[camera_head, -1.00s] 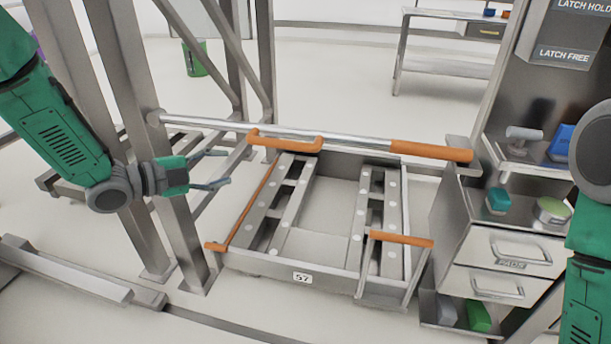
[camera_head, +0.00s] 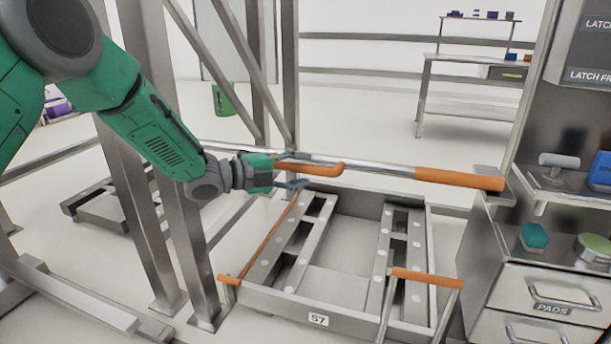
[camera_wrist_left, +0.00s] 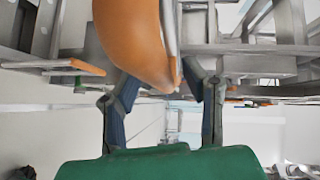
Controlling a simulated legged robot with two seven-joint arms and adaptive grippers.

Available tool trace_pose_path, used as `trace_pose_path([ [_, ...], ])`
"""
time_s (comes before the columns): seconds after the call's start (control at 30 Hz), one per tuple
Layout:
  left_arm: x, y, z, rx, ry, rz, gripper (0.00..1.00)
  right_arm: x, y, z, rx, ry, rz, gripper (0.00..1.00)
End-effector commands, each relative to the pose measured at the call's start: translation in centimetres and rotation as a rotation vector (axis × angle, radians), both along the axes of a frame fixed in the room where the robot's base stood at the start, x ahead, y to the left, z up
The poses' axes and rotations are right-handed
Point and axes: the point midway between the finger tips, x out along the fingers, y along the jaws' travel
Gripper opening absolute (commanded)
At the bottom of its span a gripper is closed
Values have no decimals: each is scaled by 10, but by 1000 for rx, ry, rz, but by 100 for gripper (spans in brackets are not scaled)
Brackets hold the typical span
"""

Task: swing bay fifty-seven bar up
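The bay bar (camera_head: 385,168) is a silver rod lying level across the back of the bay marked 57 (camera_head: 318,320). It has an orange sleeve (camera_head: 460,179) at its right end and a bent orange handle (camera_head: 325,168) toward its left. My left gripper (camera_head: 300,170) is at the left end of that handle, its fingers apart, one above and one below in the head view. In the left wrist view the orange handle (camera_wrist_left: 128,38) looms large just ahead of the open fingers (camera_wrist_left: 163,88). Contact cannot be told. My right gripper is out of view.
Steel posts (camera_head: 165,180) stand left of the bay, close to my left arm. A cabinet with drawers (camera_head: 555,285) stands at the right, holding a green block (camera_head: 534,237) and a round tin (camera_head: 594,250). A second orange handle (camera_head: 428,277) is at the bay's front right.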

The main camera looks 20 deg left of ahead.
Motion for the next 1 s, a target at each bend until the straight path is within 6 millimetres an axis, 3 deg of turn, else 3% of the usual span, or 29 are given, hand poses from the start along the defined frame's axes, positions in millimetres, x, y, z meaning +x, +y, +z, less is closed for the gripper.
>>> trace_pose_path([
  [0.43, 9, -9, -1, -2, 1, 1, 39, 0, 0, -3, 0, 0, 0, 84],
  [0.57, 9, -9, -2, -1, 1, 1, 0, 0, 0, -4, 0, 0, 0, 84],
  [0.83, 8, -9, 1, -8, 2, 0, 0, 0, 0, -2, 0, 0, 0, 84],
  [1.0, 8, -9, 18, -46, 2, -1, 0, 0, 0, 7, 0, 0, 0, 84],
])
